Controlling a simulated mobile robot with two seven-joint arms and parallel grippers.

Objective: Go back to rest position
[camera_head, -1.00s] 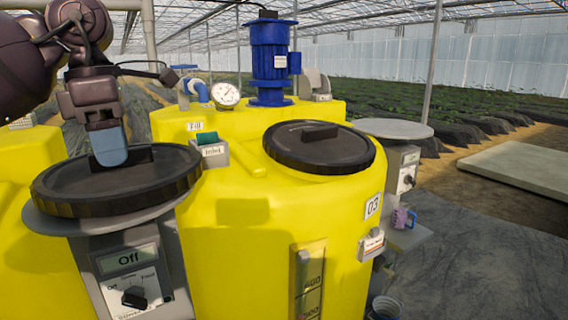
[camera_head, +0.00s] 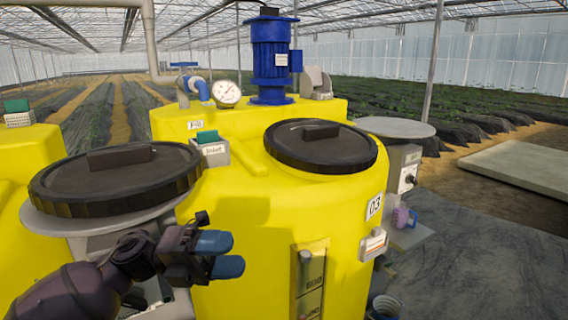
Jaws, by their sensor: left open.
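My left gripper (camera_head: 228,254) is open and empty at the lower left, with its blue fingertips pointing right. It is in front of the yellow tank, below a black lid (camera_head: 115,178). The lid lies on a round grey plate (camera_head: 50,222) on a stand and has a raised bar handle. My left arm covers most of the control box under that plate. My right gripper does not show.
The yellow tank (camera_head: 228,215) marked 03 carries a second black lid (camera_head: 320,146), a blue motor (camera_head: 270,62) and a pressure gauge (camera_head: 226,93). Another round grey plate (camera_head: 394,127) at the right is bare. A purple mug (camera_head: 402,217) sits below it.

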